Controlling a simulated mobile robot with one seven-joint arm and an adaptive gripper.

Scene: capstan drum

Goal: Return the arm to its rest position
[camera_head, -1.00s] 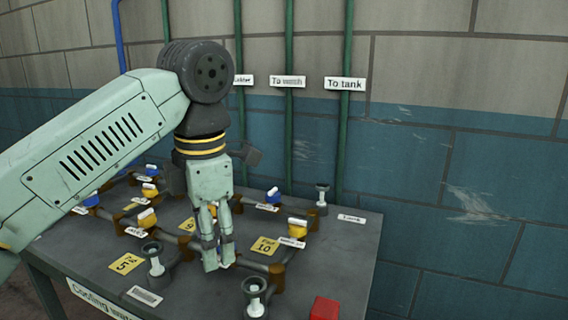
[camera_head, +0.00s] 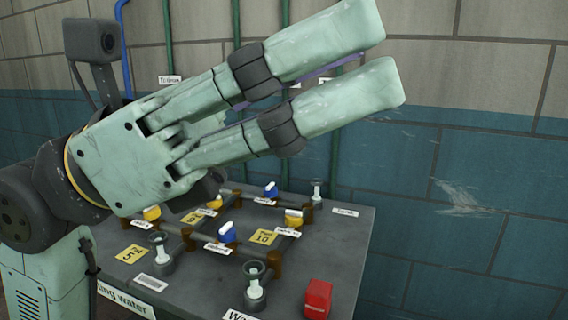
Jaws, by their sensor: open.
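My gripper (camera_head: 352,55) is raised close to the camera in the head view, pointing up and to the right. Its two pale green fingers are spread apart, with nothing between them. The gripper's body and my wrist are at the left, in front of the wall and the back left of the table. My folded arm shows at the lower left edge. The gripper is above the grey table (camera_head: 325,250) and not touching anything on it.
The table carries brown and grey pipework with blue valves (camera_head: 227,233) and yellow valves (camera_head: 293,218), pale sight glasses (camera_head: 254,285), tag cards (camera_head: 264,237) and a red block (camera_head: 317,298). Vertical green pipes run up the tiled wall (camera_head: 470,190) behind. The space right of the table is free.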

